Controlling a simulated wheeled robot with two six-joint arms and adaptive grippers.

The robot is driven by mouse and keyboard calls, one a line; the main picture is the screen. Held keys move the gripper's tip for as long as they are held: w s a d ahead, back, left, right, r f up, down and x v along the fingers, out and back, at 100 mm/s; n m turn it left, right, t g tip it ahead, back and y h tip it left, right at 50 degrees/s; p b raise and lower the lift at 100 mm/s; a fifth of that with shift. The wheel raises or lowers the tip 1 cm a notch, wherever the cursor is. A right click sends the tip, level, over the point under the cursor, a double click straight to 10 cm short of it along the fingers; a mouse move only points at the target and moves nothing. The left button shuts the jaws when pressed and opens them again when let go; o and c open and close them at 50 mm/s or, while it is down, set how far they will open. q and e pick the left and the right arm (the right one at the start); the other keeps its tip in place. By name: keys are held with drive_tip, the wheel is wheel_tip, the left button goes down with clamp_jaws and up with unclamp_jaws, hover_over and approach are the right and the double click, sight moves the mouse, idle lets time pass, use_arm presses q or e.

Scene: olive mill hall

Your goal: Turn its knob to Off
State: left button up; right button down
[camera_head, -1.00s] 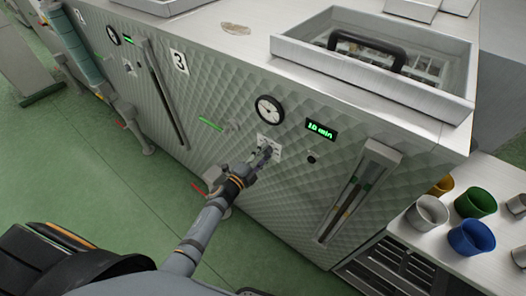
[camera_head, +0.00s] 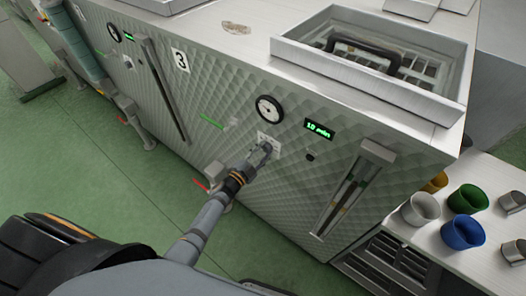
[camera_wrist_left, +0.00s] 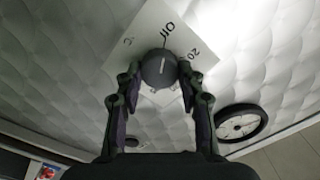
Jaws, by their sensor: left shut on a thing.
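The knob (camera_wrist_left: 159,68) is a dark grey round dial with a white line, on a white label plate (camera_wrist_left: 127,42) on the machine's quilted metal front. In the left wrist view the plate reads something like Off above the knob and 20 to its right; the left mark is unclear. The white line runs nearly straight up the picture, roughly toward Off. My left gripper (camera_wrist_left: 158,78) is shut on the knob, one finger on each side. In the head view my left gripper (camera_head: 265,150) covers the knob and part of the plate (camera_head: 269,139). My right gripper is not in view.
A round gauge (camera_head: 269,109) sits above the plate, with a green display (camera_head: 319,129) reading 10 min to the right. A red-handled valve (camera_head: 207,180) is low beside my arm. Coloured cups, including a blue one (camera_head: 462,233), stand on a table at right.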

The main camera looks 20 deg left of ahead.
use_arm(q)
drive_tip(key=o, duration=1.2)
drive_tip(key=shift+s, duration=0.1)
drive_tip(key=shift+s+a+f, duration=0.1)
drive_tip(key=shift+s+a, duration=0.1)
drive_tip(key=shift+s, duration=0.15)
drive_tip(key=v, duration=1.1)
